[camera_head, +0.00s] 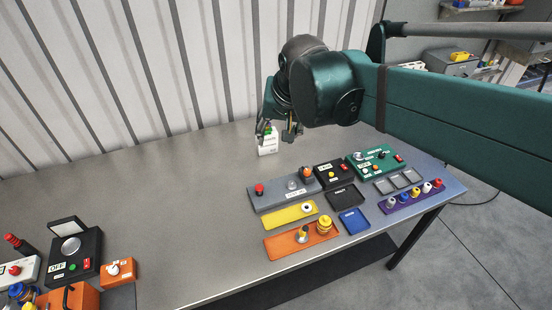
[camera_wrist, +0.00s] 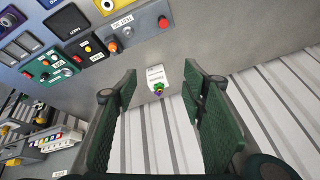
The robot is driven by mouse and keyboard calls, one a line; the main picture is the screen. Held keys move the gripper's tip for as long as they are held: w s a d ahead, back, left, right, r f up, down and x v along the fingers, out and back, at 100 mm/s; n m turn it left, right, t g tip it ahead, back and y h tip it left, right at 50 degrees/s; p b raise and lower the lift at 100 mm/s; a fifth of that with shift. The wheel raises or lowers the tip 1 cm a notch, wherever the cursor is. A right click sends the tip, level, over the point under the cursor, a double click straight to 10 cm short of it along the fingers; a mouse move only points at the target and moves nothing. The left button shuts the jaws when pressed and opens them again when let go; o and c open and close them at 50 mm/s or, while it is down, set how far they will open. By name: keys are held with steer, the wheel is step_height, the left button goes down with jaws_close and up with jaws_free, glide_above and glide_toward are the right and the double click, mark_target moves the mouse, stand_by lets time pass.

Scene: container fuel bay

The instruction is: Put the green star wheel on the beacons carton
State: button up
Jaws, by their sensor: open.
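The small white carton (camera_head: 268,146) stands upright on the far part of the grey table, near the ribbed wall. It also shows in the wrist view (camera_wrist: 156,72), with print too small to read. The green star wheel (camera_wrist: 158,87) appears at the carton's top end, apparently resting on it; a little purple and yellow shows beside the green. In the head view the green wheel (camera_head: 268,130) is small and partly hidden by a finger. My gripper (camera_wrist: 158,82) is open, its fingers wide apart on either side, with gaps to the carton and wheel.
A grey panel (camera_head: 271,195) with knobs, a yellow strip (camera_head: 283,216), an orange board (camera_head: 283,245) and a green control box (camera_head: 376,162) lie to the right. More boxes stand at the lower left. The table's left middle is clear.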

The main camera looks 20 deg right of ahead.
steer(key=s+a+f+n+t, duration=0.1)
steer(key=s+f+n, duration=0.3)
steer(key=s, duration=0.7)
steer(key=shift+s+a+f+n+t, duration=0.4)
steer(key=shift+f+t, duration=0.1)
steer(key=shift+f, duration=0.1)
